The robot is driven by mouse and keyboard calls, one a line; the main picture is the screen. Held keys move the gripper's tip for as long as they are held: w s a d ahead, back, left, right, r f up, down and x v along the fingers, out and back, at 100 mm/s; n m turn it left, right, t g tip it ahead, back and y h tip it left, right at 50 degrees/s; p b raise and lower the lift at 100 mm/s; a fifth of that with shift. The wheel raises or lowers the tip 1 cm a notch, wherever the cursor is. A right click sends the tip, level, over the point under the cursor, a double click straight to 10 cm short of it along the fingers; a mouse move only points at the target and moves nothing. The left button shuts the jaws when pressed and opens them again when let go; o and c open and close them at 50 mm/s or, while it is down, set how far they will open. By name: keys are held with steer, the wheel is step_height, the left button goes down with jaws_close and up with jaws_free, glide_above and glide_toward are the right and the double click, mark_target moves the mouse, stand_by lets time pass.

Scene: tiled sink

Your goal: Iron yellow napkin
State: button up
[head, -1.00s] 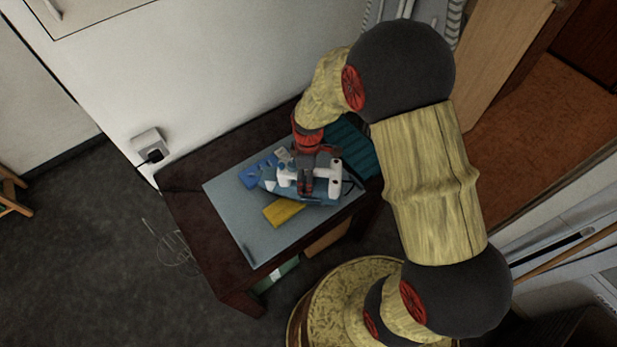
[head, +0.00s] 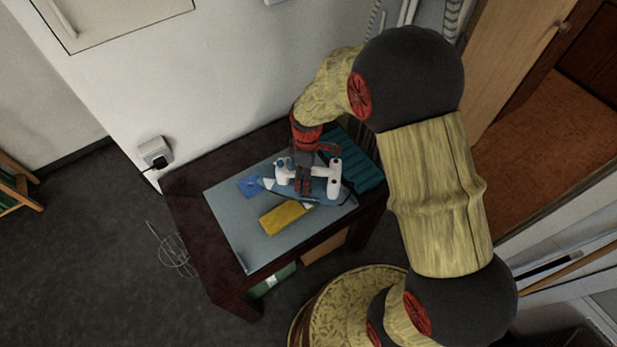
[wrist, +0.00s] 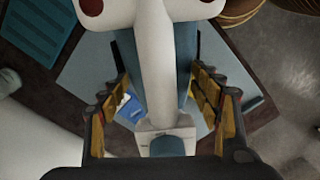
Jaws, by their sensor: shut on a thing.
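A white and blue iron (head: 333,180) is in my gripper (head: 304,180), over the right part of the grey-blue mat (head: 235,225) on the dark table. The wrist view shows the iron's white handle (wrist: 158,60) between the two fingers of my gripper (wrist: 160,100), which is shut on it. The yellow napkin (head: 283,218) lies on the mat, just in front of the iron, with its upper right end close to the iron. Whether the iron's sole touches the mat or the napkin cannot be told. The napkin is mostly hidden in the wrist view.
A blue cloth (head: 250,187) lies on the mat left of the iron. A teal ridged rack (head: 355,165) is at the table's right back. A wall socket with a plug (head: 156,155) is behind the table.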

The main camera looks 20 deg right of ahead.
steer(key=shift+r, duration=0.7)
